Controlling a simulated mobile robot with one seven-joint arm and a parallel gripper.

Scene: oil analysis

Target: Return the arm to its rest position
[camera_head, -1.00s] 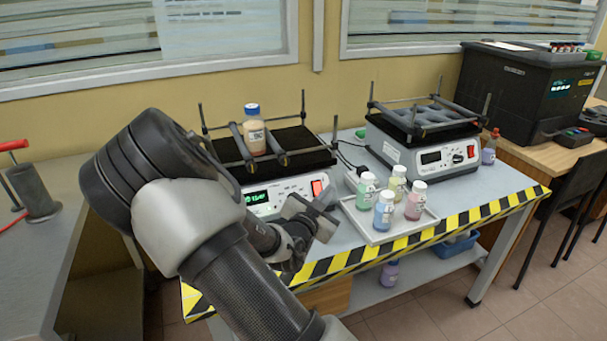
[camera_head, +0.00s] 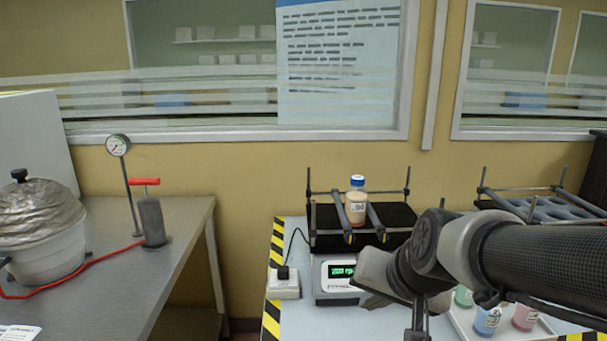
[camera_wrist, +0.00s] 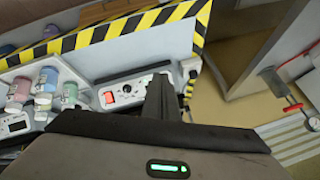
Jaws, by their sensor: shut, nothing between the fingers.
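My gripper (camera_wrist: 160,98) shows in the wrist view with its fingers together and nothing between them. In the head view my arm reaches in from the right, bent, with the gripper end (camera_head: 372,276) in front of the left shaker (camera_head: 335,283). The arm hides the right part of that shaker's front. Whether the gripper touches the shaker cannot be told. A bottle (camera_head: 356,206) with a blue cap and pale orange liquid stands upright between the bars on the shaker's black platform.
Small bottles stand on a white tray (camera_head: 463,320) beneath my arm. A second shaker rack (camera_head: 545,208) is at the right. On the left, a steel table (camera_head: 105,300) carries a pump (camera_head: 151,218) and a foil-covered pot (camera_head: 38,225). A gap separates the tables.

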